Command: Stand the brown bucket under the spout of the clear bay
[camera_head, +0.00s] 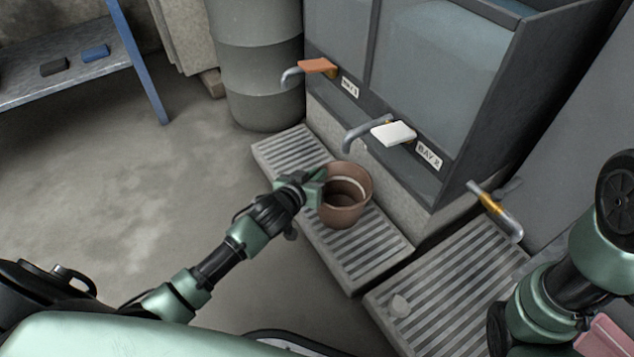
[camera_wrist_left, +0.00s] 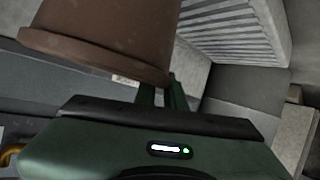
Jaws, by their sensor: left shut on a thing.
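The brown bucket (camera_head: 340,215) is upright over the slatted grate in front of the bays; I cannot tell whether its base touches the slats. My left gripper (camera_head: 316,188) is shut on the bucket's wall at its left side. In the left wrist view the bucket (camera_wrist_left: 100,40) fills the upper left, against the fingers (camera_wrist_left: 162,92). The curved spout (camera_head: 355,136) of bay 2, with a white lever (camera_head: 393,133), ends just above and behind the bucket's rim in the picture. Bay 1 has a spout (camera_head: 291,75) with an orange lever (camera_head: 318,65).
Bay 2's front panel (camera_head: 435,65) looks pale blue-grey, bay 1's (camera_head: 340,35) darker grey. A brass-fitted tap (camera_head: 497,210) hangs over a second grate (camera_head: 440,300) at right. A grey barrel (camera_head: 258,65) stands behind. The floor at left is clear.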

